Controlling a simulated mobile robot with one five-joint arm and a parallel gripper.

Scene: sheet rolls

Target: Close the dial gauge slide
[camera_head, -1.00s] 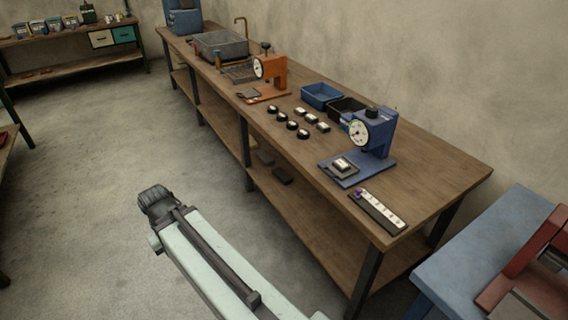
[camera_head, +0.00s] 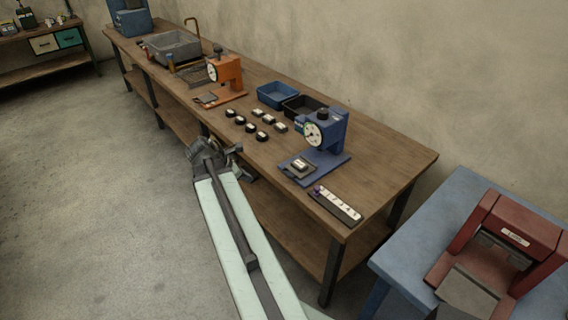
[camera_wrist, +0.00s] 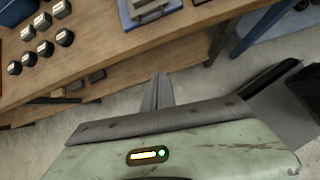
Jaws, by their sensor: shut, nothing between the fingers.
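Two dial gauges stand on the long wooden bench. The blue dial gauge (camera_head: 325,130) has a round white dial and a flat blue base with a small block (camera_head: 299,167) on it. The orange dial gauge (camera_head: 227,72) stands farther back to the left, with a dark grey block on its base. I cannot tell either slide's position at this size. My gripper (camera_head: 212,152) is by the bench's front edge, apart from both gauges. Its fingers also show in the wrist view (camera_wrist: 158,92), shut and empty. The blue base's edge shows at the top there.
Several small dark pots (camera_head: 250,128) with pale tops stand between the gauges. A blue bin (camera_head: 277,95) and a black bin (camera_head: 303,106) sit behind. A numbered strip (camera_head: 337,206) lies near the right front edge. A red machine (camera_head: 505,240) stands on a blue table at right.

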